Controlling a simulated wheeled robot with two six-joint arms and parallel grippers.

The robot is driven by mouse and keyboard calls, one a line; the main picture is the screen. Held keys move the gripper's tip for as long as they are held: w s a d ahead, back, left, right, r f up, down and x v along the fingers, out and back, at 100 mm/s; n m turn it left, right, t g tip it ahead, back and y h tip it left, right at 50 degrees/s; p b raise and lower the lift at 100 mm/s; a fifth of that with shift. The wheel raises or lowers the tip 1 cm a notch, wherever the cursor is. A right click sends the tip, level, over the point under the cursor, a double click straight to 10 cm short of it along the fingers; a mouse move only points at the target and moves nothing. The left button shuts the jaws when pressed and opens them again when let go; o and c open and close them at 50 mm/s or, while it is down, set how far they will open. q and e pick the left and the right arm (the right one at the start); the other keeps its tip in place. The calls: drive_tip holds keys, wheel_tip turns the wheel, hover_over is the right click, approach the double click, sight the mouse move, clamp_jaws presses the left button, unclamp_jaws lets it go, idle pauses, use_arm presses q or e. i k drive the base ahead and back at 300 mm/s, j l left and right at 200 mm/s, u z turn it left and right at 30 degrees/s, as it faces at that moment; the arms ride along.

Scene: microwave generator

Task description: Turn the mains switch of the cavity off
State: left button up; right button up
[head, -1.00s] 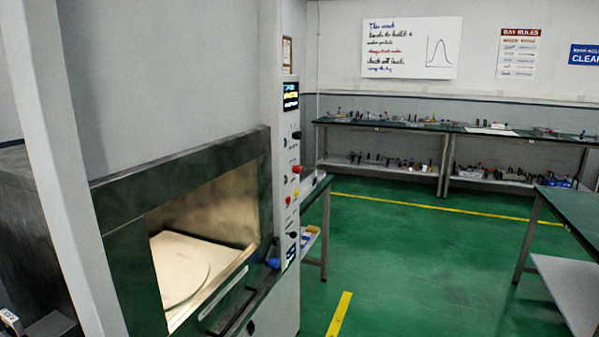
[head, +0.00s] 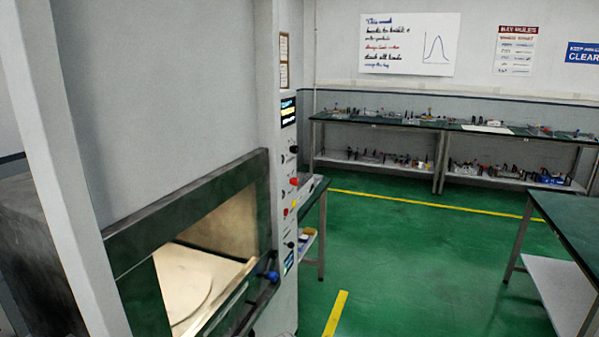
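The cavity (head: 215,262) is a dark-framed open chamber at the lower left, with a lit interior and a pale round plate inside. To its right is a narrow grey control panel (head: 287,150) seen at a steep angle. It carries a display (head: 288,112), a black knob (head: 293,149), a red knob (head: 294,182), small red and yellow buttons, a lower black knob (head: 291,245) and a small lower display (head: 288,262). I cannot tell which control is the mains switch or its position. Neither of my grippers is in view.
A blue knob (head: 271,276) sticks out at the cavity's lower right corner. A green-topped table (head: 575,225) stands at the right. Long benches (head: 380,122) with small parts line the back wall. The green floor (head: 400,260) between is clear, with yellow lines.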

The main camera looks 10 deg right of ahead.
sight(294, 181)
drive_tip(key=i+l+z, duration=0.4)
drive_tip(key=i, duration=0.6)
drive_tip(key=i+z, duration=0.45)
drive_tip(key=i, duration=0.6)
